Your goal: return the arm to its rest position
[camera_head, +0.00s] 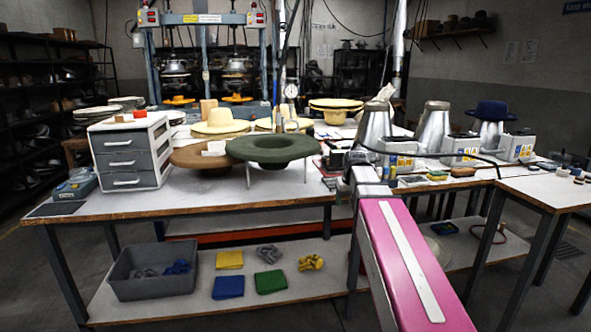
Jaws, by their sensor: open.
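My arm reaches up from the lower right of the head view as a pink link (405,262) with a pale strip along its top. It ends in grey joint parts (367,180) at the front edge of the long worktable (245,201). I cannot make out my gripper or its fingertips in this view. No held object shows.
A drawer unit (130,158), a green wide-brimmed hat form (273,149) on a stand and metal hat blocks (434,128) crowd the tabletop. A grey bin (152,272) and folded cloths (271,281) lie on the lower shelf. A side table (552,190) stands right.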

